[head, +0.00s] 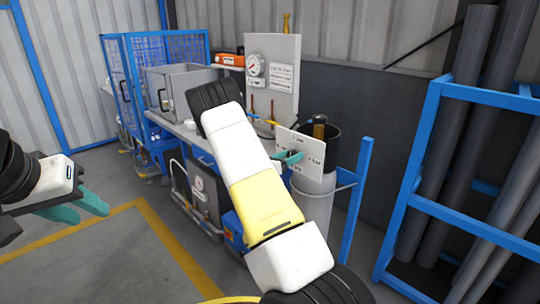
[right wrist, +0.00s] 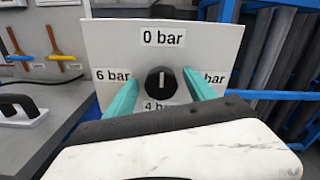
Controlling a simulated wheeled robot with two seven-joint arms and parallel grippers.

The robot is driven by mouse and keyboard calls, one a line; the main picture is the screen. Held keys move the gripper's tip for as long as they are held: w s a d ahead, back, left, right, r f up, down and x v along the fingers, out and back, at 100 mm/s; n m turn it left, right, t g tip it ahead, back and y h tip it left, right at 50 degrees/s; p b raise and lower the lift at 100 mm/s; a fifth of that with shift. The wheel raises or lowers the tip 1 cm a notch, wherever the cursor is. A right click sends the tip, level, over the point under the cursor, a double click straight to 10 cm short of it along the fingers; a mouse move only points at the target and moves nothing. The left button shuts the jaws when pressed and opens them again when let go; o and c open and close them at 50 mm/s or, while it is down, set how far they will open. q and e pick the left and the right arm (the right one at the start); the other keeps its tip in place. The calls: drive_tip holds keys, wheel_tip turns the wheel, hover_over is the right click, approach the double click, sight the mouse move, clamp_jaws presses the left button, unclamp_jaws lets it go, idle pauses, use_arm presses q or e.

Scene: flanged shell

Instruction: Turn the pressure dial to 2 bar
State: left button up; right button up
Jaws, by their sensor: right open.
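The pressure dial is a black round knob (right wrist: 161,84) on a white panel (right wrist: 100,40), which also shows in the head view (head: 311,145). Its white mark stands upright, in line with the "0 bar" label above. "6 bar" is at the left; "4 bar" below and the right label are partly covered by my gripper. My right gripper (right wrist: 162,77) is open, its teal fingers on either side of the knob; I cannot tell whether they touch it. In the head view it is at the panel (head: 290,158). My left gripper (head: 82,206) hangs far left, away from the panel; its finger gap is unclear.
A grey bin (head: 313,205) is below the panel. A blue rack (head: 420,170) with grey pipes is at the right. Open floor lies at the front left.

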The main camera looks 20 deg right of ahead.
drive_tip(key=shift+c, duration=0.4)
drive_tip(key=c, duration=1.3)
drive_tip(key=shift+m, duration=0.4)
drive_tip(key=m, duration=0.4)
drive_tip(key=shift+s, duration=0.1)
drive_tip(key=shift+s+d+f+m, duration=0.1)
drive_tip(key=shift+m, duration=3.1)
drive_tip(key=shift+s+f+m, duration=0.1)
drive_tip(key=shift+m, duration=3.4)
